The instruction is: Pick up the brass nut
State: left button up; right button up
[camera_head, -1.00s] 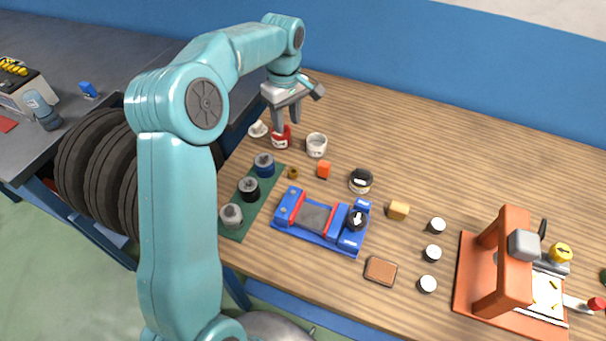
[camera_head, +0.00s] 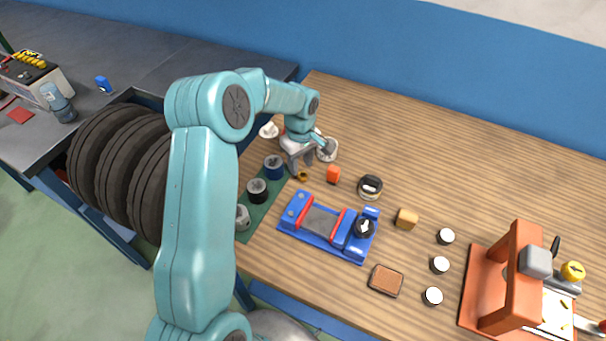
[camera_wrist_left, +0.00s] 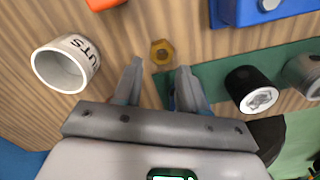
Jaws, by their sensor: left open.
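The brass nut (camera_head: 303,177) lies flat on the wooden table, between the green mat (camera_head: 246,234) and a small orange block (camera_head: 334,174). In the left wrist view the nut (camera_wrist_left: 161,51) is a hexagon with a dark hole, just beyond the fingertips and centred between them. My left gripper (camera_head: 299,172) points down close to the nut. In the left wrist view its jaws (camera_wrist_left: 159,70) are open with nothing between them. I cannot tell the exact height of the fingertips over the table. My right gripper is not in view.
A white cup marked NUTS (camera_wrist_left: 62,66) stands close beside the left gripper; its rim also shows in the head view (camera_head: 329,150). Several dark cylinders, one blue (camera_head: 274,167), stand on the mat. A blue fixture (camera_head: 325,225) is nearby. The table's far side is clear.

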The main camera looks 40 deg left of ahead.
aim_at(301, 173)
pick_arm(q)
jog(key=shift+s+d+f, duration=0.1)
jog(key=shift+f, duration=0.45)
jog(key=shift+s+d+f, duration=0.1)
jog(key=shift+f, duration=0.75)
jog(key=shift+w+a+f, duration=0.15)
jog(key=shift+w+f, duration=0.05)
jog(key=shift+w, duration=0.05)
jog(key=shift+s+r, duration=0.15)
jog(key=shift+r, duration=0.05)
grip_shut()
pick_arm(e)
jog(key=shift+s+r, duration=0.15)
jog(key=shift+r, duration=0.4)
pick_arm(q)
jog(key=shift+f, duration=0.1)
notch_tip(301, 173, up, 20)
jog(key=b, duration=0.1)
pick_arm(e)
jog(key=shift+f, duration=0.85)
